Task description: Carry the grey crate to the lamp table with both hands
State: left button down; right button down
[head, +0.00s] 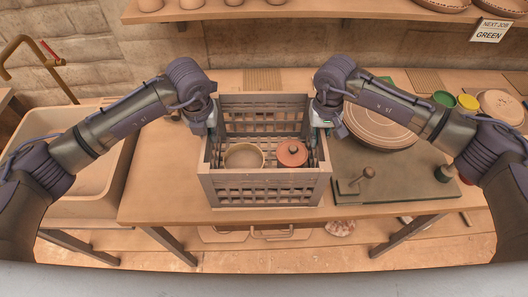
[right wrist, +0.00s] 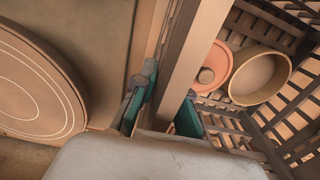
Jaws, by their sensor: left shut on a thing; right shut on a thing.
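The grey crate (head: 262,187) stands on the wooden table in the head view, slatted and open at the top. Inside it are a tan bowl (head: 244,156) and a terracotta lidded pot (head: 292,153); both also show in the right wrist view, the bowl (right wrist: 259,77) beside the pot (right wrist: 208,72). My left gripper (head: 211,128) is shut on the crate's left wall. My right gripper (head: 322,128) is shut on the right wall; in the right wrist view its teal fingers (right wrist: 163,112) straddle the crate's rim. The lamp table cannot be made out.
A green-grey board (head: 400,185) with a round disc (head: 380,125) and a small knobbed tool (head: 368,173) lies right of the crate. Green and yellow pots (head: 467,102) stand further right. A basin (head: 75,150) is at the left. A shelf (head: 300,12) crosses the back wall.

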pick_arm(q)
jog(key=shift+w+r, duration=0.1)
jog(key=shift+r, duration=0.05)
pick_arm(e)
jog(key=shift+r, duration=0.1)
